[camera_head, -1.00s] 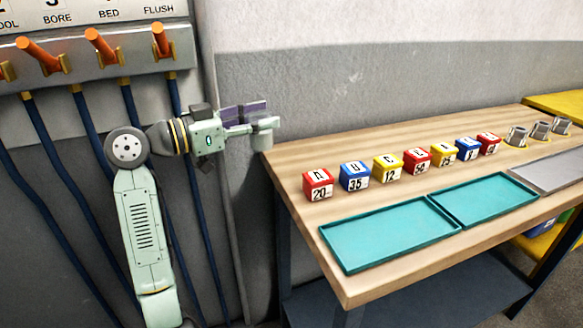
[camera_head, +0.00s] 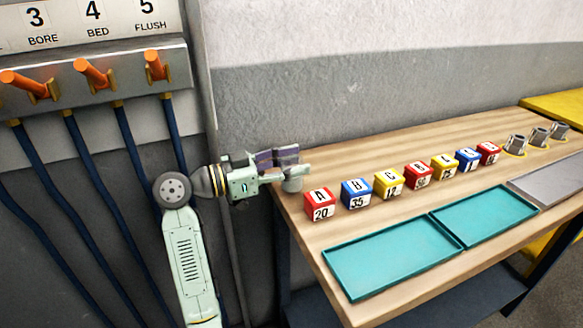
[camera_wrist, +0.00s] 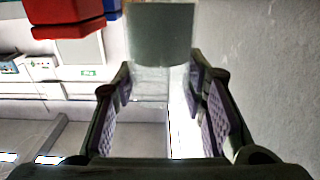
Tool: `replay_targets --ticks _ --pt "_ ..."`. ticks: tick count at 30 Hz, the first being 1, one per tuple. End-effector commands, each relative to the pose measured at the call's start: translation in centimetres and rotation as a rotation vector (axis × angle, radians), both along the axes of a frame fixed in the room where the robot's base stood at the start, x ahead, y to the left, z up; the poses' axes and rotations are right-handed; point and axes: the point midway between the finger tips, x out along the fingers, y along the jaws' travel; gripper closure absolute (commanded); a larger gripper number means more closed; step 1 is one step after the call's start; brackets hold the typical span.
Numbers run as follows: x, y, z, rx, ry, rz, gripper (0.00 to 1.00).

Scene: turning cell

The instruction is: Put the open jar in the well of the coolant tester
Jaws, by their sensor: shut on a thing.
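My gripper (camera_head: 282,160) is shut on a pale grey-green jar (camera_head: 293,180) and holds it about upright at the left end of the wooden bench. The jar is close to the bench's back left corner; I cannot tell its height over the top. In the wrist view the jar (camera_wrist: 160,35) sits between the purple finger pads, with a grey-green part at the top of the picture and a clear part below. I cannot pick out a coolant tester with a well in either view.
Several lettered cubes stand in a row on the bench (camera_head: 300,235), nearest the red A cube (camera_head: 320,203). Two teal trays (camera_head: 395,258) lie in front. Grey metal parts (camera_head: 516,144) stand at the far right. Orange-handled valves (camera_head: 95,72) with blue hoses hang at left.

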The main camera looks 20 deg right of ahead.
Motion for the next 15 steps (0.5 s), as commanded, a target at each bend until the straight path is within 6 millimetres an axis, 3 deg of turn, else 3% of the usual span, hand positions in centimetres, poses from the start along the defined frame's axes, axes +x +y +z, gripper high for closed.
replay_targets --ticks 4,15 --pt "0.0 0.0 -1.4 -0.001 0.001 0.001 0.89" --pt "0.0 0.0 -1.8 0.0 0.0 0.001 0.89"
